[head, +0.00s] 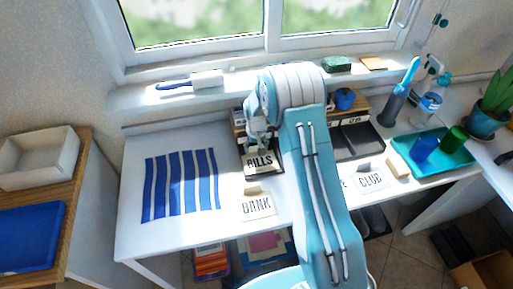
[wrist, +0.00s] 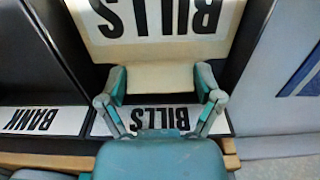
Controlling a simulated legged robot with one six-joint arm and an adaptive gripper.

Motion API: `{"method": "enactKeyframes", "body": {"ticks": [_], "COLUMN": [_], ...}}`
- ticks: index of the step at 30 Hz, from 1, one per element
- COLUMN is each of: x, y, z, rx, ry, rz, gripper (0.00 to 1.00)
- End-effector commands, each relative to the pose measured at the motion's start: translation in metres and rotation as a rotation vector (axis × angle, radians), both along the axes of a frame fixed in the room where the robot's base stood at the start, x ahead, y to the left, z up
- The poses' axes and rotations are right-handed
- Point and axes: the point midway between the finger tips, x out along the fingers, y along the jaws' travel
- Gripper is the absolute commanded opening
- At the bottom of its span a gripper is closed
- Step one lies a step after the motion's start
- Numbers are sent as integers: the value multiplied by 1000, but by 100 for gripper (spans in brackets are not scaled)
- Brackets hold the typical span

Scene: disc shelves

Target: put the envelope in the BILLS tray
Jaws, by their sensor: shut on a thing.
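The envelope is cream with BILLS printed in black; it shows in the head view (head: 259,161) and fills the top of the wrist view (wrist: 155,52). My gripper (wrist: 161,82) is shut on a cream raised part at its near end; in the head view my gripper (head: 257,143) is partly hidden by my arm. The black BILLS tray (wrist: 252,62) has a white BILLS label (wrist: 165,119). The envelope is between the tray's dark side walls. I cannot tell whether it touches the tray floor.
The BANK label (wrist: 42,120) marks the tray beside it. BANK (head: 257,206) and CLUB (head: 370,180) envelopes lie on the white desk. A striped cloth (head: 181,184) is at left, a teal tray (head: 437,168) with cups at right. The window sill runs behind.

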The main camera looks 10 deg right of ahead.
Motion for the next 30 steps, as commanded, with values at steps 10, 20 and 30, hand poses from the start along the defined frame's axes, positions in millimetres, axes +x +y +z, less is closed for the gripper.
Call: {"method": "enactKeyframes", "body": {"ticks": [10,20,30], "x": [1,0,1], "y": [-2,-1,-1], "z": [-2,-2,31], "rx": [1,0,0], "ry": [-3,-3,-6], "rz": [-1,-1,-1], "gripper": [97,100,100]}}
